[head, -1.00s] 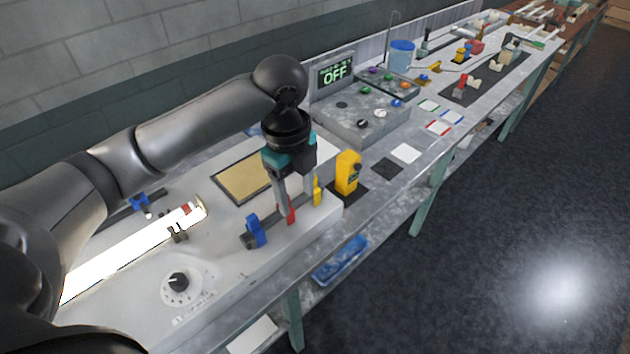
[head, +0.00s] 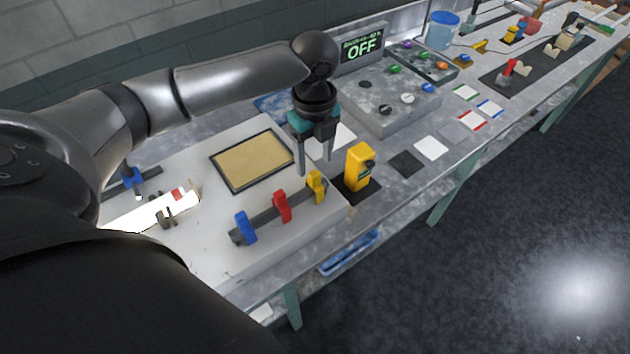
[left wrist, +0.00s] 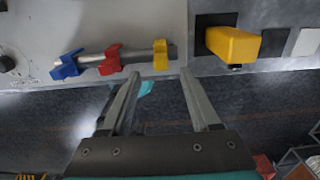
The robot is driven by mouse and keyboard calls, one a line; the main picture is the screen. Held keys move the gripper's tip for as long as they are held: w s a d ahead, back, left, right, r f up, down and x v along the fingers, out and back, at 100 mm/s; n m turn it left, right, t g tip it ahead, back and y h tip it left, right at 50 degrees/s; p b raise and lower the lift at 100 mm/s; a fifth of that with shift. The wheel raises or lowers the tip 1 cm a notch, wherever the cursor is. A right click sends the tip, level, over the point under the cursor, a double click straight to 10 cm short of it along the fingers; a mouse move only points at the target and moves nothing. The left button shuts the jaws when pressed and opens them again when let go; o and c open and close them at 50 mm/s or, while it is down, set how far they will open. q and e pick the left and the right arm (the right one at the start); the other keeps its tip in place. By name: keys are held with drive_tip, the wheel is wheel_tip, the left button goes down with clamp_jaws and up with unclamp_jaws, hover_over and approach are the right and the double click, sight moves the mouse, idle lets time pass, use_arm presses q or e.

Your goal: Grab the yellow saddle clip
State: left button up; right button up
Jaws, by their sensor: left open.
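The yellow saddle clip (head: 317,186) sits at the right end of a dark bar (head: 263,217) on the pale box. A red clip (head: 282,206) and a blue clip (head: 245,227) sit on the same bar to its left. In the left wrist view the yellow clip (left wrist: 161,55) is ahead of the fingertips, between their lines. My left gripper (head: 315,172) is open and empty, with its fingers pointing down close to the yellow clip; it also shows in the left wrist view (left wrist: 158,75). I cannot tell from the pictures whether they touch. My right gripper is not in view.
A yellow device (head: 358,166) stands on a black pad just right of the clip. A tan framed panel (head: 252,162) lies behind the bar. A control box (head: 385,95) with knobs and an OFF display (head: 362,46) stand farther back. A glowing white tube (head: 150,212) is at left.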

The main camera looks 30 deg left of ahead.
sight(315, 173)
use_arm(q)
drive_tip(key=shift+f, duration=1)
wheel_tip(315, 173, down, 4)
drive_tip(key=shift+f, duration=0.2)
drive_tip(key=shift+w, duration=0.1)
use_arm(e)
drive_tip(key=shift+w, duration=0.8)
use_arm(q)
drive_tip(key=c, duration=0.3)
clamp_jaws()
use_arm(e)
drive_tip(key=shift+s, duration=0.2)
